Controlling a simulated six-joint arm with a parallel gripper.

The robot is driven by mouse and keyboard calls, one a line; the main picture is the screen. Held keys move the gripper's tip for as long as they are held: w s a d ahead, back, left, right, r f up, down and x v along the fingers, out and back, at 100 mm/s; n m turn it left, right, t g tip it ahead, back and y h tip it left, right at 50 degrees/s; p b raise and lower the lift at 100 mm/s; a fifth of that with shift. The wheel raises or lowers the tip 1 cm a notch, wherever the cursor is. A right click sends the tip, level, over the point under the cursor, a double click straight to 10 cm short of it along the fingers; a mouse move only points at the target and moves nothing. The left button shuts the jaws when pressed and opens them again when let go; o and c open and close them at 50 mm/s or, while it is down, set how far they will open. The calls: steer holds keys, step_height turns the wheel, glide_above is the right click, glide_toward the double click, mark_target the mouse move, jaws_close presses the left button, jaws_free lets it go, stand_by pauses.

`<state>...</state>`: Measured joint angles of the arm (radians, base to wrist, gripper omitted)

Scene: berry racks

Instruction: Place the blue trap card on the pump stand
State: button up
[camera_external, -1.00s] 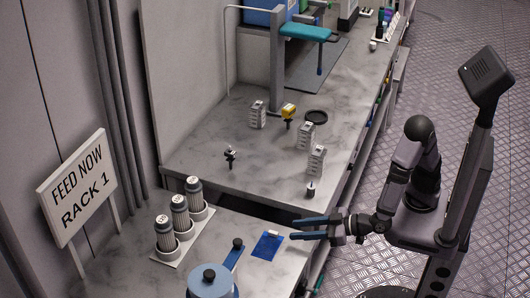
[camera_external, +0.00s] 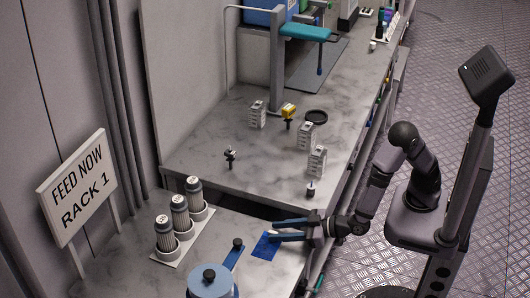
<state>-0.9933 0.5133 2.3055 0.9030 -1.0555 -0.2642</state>
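The blue trap card (camera_external: 263,249) lies flat on the front bench, with a small pale tab at its upper edge. My gripper (camera_external: 271,230) is at the card's upper right edge, its two blue fingers apart and pointing left. The fingers hide part of the card's upper right side. I see no grip on the card; whether the fingers touch it I cannot tell. I cannot tell for sure which thing is the pump stand; a round blue body (camera_external: 212,283) with a dark knob and a blue arm stands left of the card.
The raised back bench holds several small white stacks (camera_external: 306,136), a yellow item (camera_external: 288,111) and a black dish (camera_external: 316,116).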

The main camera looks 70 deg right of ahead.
steer(key=shift+w+f, duration=0.1)
steer(key=shift+w, duration=0.2)
jaws_close()
step_height(320, 180, up, 24)
steer(key=p, duration=1.5)
steer(key=shift+p, duration=0.3)
steer(key=shift+f, duration=0.15)
